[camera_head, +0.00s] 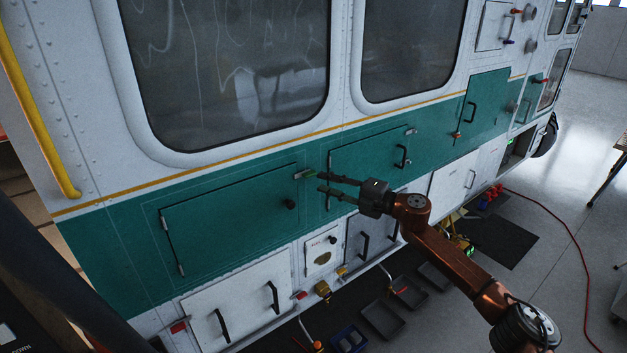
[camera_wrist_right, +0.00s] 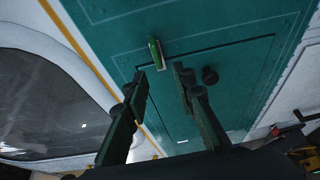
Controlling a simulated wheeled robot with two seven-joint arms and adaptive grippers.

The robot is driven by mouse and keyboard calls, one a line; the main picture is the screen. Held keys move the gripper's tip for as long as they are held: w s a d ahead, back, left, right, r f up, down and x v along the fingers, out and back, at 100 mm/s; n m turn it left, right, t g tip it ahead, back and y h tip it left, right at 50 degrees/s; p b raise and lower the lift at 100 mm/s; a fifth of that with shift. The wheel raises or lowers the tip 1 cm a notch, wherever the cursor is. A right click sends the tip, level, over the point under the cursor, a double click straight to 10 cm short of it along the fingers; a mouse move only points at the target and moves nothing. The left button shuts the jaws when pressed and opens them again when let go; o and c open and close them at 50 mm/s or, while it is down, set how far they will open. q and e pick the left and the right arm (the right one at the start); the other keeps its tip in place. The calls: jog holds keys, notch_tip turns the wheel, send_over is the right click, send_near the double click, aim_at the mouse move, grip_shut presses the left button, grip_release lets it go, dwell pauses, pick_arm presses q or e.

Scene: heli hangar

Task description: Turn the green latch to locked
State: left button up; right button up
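The green latch (camera_head: 304,174) sits at the upper right corner of a large green hatch door (camera_head: 235,220) on the vehicle's side. In the right wrist view the latch (camera_wrist_right: 157,55) is a short light-green bar with a grey end, just beyond the fingertips. My right gripper (camera_head: 321,182) reaches in from the right with its two fingers apart and empty. In the wrist view the latch lies ahead of the gap between the fingers (camera_wrist_right: 161,77); I cannot tell if a fingertip touches it. My left gripper is not in view.
A black round knob (camera_head: 290,204) is below the latch on the door. A second green hatch (camera_head: 370,157) with a black handle is to the right. White lower doors with handles, floor trays (camera_head: 382,318) and a red hose (camera_head: 575,240) are around.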

jog(key=v, duration=0.6)
jog(key=shift+w, duration=0.1)
